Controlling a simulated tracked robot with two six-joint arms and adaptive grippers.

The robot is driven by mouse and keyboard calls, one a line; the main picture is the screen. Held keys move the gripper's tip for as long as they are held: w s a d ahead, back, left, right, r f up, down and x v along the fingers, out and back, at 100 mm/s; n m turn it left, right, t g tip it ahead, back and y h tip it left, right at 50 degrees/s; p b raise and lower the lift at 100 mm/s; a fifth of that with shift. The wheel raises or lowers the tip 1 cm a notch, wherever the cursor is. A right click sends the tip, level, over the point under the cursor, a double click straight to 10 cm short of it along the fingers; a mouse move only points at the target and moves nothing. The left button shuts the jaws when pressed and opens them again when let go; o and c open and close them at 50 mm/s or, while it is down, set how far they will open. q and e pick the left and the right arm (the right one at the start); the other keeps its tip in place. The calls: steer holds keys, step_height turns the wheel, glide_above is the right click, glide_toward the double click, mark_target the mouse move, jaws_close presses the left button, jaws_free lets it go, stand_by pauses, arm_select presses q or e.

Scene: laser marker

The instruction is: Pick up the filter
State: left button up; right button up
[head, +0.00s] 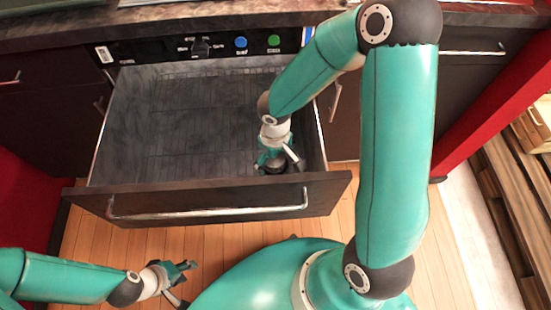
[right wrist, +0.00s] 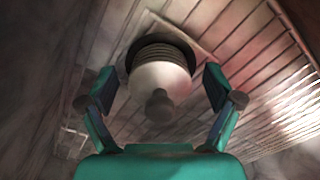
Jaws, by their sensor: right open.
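The filter (right wrist: 160,78) looks like a round, pale metal piece with a ribbed neck, a dark rim and a small knob. It sits in the open drawer (head: 230,199), near its front right corner. In the head view only a dark part of the filter (head: 275,168) shows under my right gripper (head: 277,160). In the right wrist view my right gripper (right wrist: 160,88) is open, with one finger on each side of the filter and gaps between. My left gripper (head: 186,283) is open and empty, low at the left, outside the drawer.
The drawer has a slatted floor and is otherwise empty. Its front wall carries a long metal handle (head: 208,213). A dark control panel (head: 205,47) with a knob and blue and green buttons lies behind it. Wooden floor (head: 220,242) is free in front.

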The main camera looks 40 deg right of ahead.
steer(key=c, duration=1.2)
steer(key=shift+r, duration=0.1)
steer(key=shift+c, duration=0.2)
